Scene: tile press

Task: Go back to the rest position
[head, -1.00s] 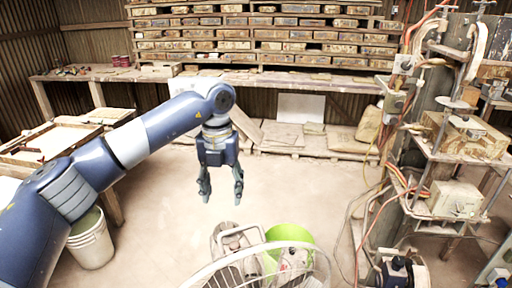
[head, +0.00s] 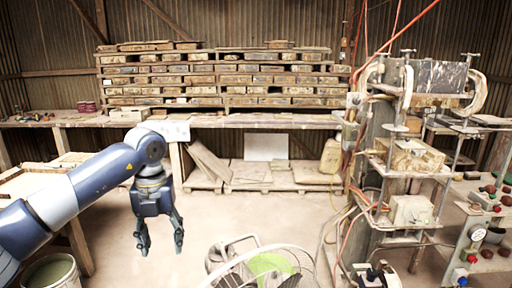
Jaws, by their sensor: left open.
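My left gripper (head: 160,240) hangs at the end of the blue arm that comes in from the left. Its two dark fingers point down and are apart, with nothing between them. It is over the open floor, in front of the long wooden workbench (head: 300,119) and to the left of the fan (head: 262,268). My right gripper does not show in the head view.
The tile press (head: 405,150) stands at the right, with hoses and cables beside it. A red-buttoned control panel (head: 474,250) is at the far right. Stacked boards (head: 235,80) fill the back shelves. A bucket (head: 50,272) is at the lower left. Bare floor (head: 215,215) lies in the middle.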

